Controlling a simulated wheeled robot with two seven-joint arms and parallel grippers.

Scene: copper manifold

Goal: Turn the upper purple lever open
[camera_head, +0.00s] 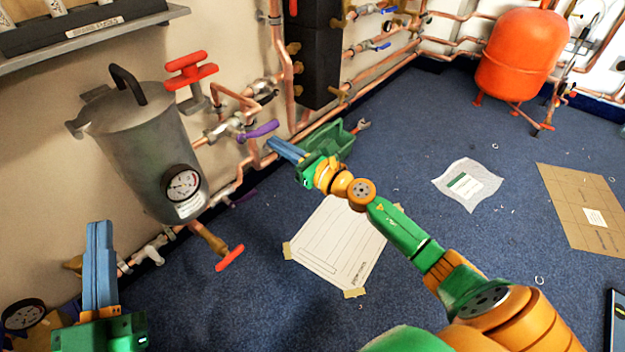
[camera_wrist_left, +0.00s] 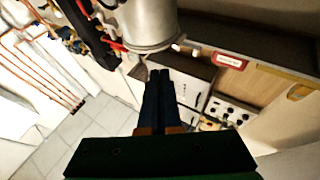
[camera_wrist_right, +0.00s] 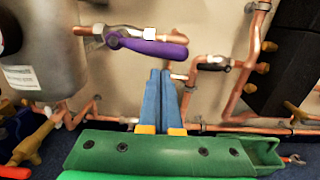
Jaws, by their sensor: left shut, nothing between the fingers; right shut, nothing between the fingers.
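The upper purple lever (camera_head: 258,131) sits on a metal valve body (camera_head: 226,129) in the copper pipework, right of the grey tank. In the right wrist view the upper purple lever (camera_wrist_right: 150,47) lies nearly level, its free end pointing right. My right gripper (camera_head: 270,140) is shut and empty near the lever's free end. In the right wrist view my right gripper's fingertips (camera_wrist_right: 160,75) appear just below that end, with a visible gap. My left gripper (camera_head: 99,226) is shut and empty, left of and below the tank.
The grey tank (camera_head: 140,150) carries a dial gauge (camera_head: 183,184). A red valve handle (camera_head: 190,69) is above the upper lever, and another red handle (camera_head: 230,258) is below the tank. A green bin (camera_head: 335,138) stands behind my right gripper. Copper pipes run along the wall.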

